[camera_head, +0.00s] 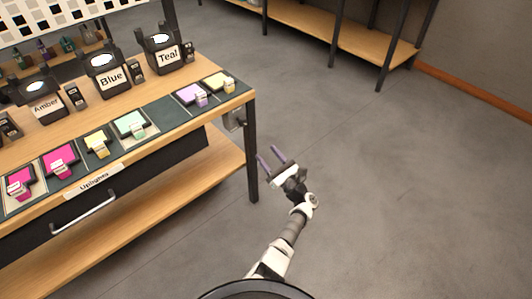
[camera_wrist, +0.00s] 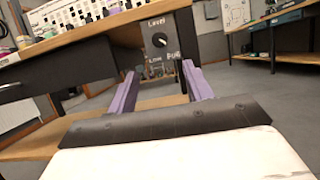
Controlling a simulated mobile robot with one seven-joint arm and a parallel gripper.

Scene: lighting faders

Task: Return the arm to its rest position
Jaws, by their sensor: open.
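My gripper (camera_head: 271,157) is open and empty, with two purple fingers spread apart. It hangs in the air just right of the wooden workbench (camera_head: 245,97), near its front right leg. In the wrist view the open fingers of my gripper (camera_wrist: 160,88) point toward the bench's end, where a dark panel with a knob marked "Level" (camera_wrist: 159,40) is fixed below the top. That panel also shows at the bench's right end in the head view (camera_head: 234,120). Nothing is between the fingers.
Lamps labelled Amber (camera_head: 45,105), Blue (camera_head: 110,77) and Teal (camera_head: 167,54) stand on the bench, with coloured tiles along its front. A lower shelf (camera_head: 215,160) and a drawer handle (camera_head: 84,213) are below. Another bench (camera_head: 370,45) stands behind. Floor (camera_head: 400,190) on the right is clear.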

